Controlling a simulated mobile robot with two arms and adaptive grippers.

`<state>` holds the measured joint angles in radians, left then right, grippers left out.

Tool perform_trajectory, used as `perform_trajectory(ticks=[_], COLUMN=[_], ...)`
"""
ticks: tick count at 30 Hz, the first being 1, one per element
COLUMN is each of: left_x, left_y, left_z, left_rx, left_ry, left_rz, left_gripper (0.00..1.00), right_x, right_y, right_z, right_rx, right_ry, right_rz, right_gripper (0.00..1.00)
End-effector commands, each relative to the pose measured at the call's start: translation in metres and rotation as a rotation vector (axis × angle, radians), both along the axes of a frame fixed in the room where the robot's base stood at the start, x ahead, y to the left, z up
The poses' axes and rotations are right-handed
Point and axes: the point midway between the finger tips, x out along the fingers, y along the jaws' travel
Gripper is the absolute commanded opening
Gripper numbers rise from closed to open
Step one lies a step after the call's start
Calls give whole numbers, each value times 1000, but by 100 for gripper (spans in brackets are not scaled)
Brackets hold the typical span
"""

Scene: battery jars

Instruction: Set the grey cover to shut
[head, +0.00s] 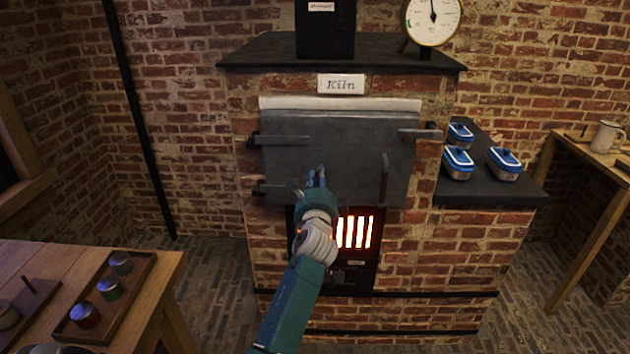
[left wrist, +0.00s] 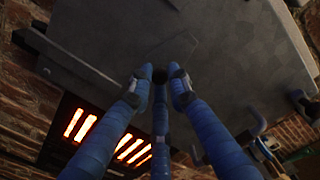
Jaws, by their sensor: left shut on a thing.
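The grey cover (head: 345,150) is a broad metal plate with strap fittings on the front of the brick kiln, above a glowing grate. It also fills much of the left wrist view (left wrist: 225,75). A vertical dark handle (head: 385,180) stands on its right part. My left gripper (head: 318,178) reaches up to the lower middle of the cover. In the left wrist view its blue fingers close around a small dark part at the cover's face (left wrist: 160,78), mostly hidden by the fingertips. I cannot tell whether the cover lies flush. My right gripper is not in view.
The glowing grate (head: 354,232) is just below the cover. Blue-lidded boxes (head: 504,164) stand on the dark side shelf (head: 485,195). A wooden table with a tray of small jars (head: 110,288) is at lower left. A workbench with a mug (head: 605,137) is at right.

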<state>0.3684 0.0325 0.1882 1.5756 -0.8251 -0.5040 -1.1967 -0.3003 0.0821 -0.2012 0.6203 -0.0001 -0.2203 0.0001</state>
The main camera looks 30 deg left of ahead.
Motion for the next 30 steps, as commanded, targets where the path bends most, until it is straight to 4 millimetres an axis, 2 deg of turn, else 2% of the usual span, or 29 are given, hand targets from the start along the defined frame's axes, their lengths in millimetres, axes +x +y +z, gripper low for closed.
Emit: perform_trajectory(ticks=[9, 23, 24, 26, 30], left_x=[3, 3, 3, 3, 3], left_y=[-5, -6, -6, -6, -5], left_z=[-2, -1, -1, -1, -1], left_rx=[-78, -88, -87, -87, -85], left_ry=[-44, -50, -50, -50, -50], left_rz=[0, -2, -2, -2, -2], left_gripper=[0, 0, 25, 37, 37], right_x=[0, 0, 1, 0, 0], right_y=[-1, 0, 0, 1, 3], right_z=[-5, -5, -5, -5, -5], right_rx=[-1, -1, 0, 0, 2], right_ry=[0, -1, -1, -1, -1], right_rz=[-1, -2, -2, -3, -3], right_gripper=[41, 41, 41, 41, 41])
